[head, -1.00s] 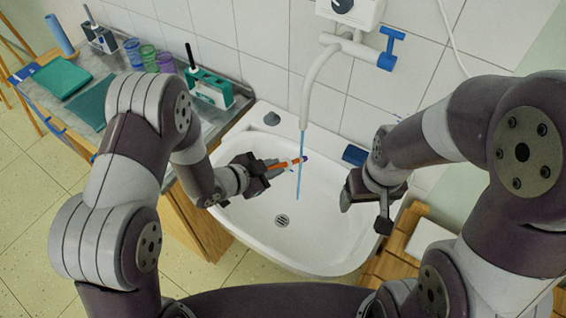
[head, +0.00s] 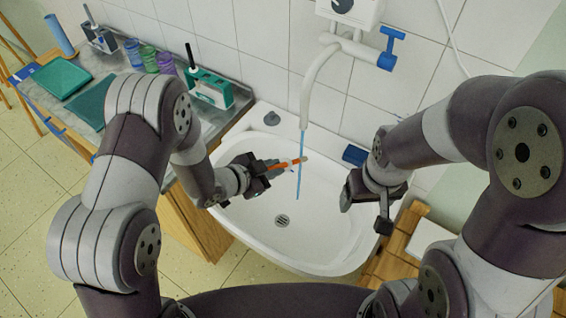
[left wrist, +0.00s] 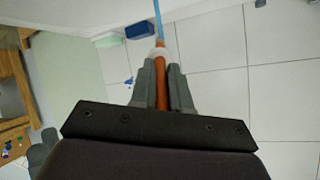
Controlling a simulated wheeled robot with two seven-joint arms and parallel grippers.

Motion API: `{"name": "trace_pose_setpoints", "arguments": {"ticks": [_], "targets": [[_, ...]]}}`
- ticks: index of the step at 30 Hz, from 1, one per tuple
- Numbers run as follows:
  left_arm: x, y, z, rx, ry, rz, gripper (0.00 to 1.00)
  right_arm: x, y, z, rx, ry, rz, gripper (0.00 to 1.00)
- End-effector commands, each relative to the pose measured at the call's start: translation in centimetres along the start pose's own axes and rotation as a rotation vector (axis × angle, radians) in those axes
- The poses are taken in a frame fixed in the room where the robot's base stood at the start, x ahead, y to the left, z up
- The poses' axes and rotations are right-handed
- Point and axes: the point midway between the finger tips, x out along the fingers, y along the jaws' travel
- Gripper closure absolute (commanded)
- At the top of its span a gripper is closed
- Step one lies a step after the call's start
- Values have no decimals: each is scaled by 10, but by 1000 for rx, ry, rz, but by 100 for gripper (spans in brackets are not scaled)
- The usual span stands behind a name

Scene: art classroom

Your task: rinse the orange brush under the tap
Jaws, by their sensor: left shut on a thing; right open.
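My left gripper (head: 270,169) is shut on the orange brush (head: 289,164) over the sink (head: 335,235). The brush points right, its pale tip at the thin blue water stream (head: 299,178) below the white tap spout (head: 312,85). In the left wrist view, the brush's orange handle (left wrist: 162,94) lies between the fingers (left wrist: 162,85), and the stream (left wrist: 157,18) meets its whitish end. The tap's blue handle (head: 390,48) is at the upper right. My right gripper (head: 366,211) is open and empty over the sink's right side.
A blue block (head: 355,155) sits on the sink's back right rim. On the counter to the left are a green brush holder (head: 210,88), several coloured cups (head: 149,57) and a teal tray (head: 62,78). A wooden slatted stand (head: 385,268) is right of the sink.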

Motion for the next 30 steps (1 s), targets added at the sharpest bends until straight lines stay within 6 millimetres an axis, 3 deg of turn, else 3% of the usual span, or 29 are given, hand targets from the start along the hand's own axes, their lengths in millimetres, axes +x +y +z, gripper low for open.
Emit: {"name": "trace_pose_setpoints", "arguments": {"ticks": [10, 30], "targets": [[-4, 2, 1, 0, -1, 0, 100, -1, 0, 0, 0, 0, 0, 23], [-61, 14, 31, 0, 0, -1, 100, -7, 0, -1, 0, 0, 0, 23]]}}
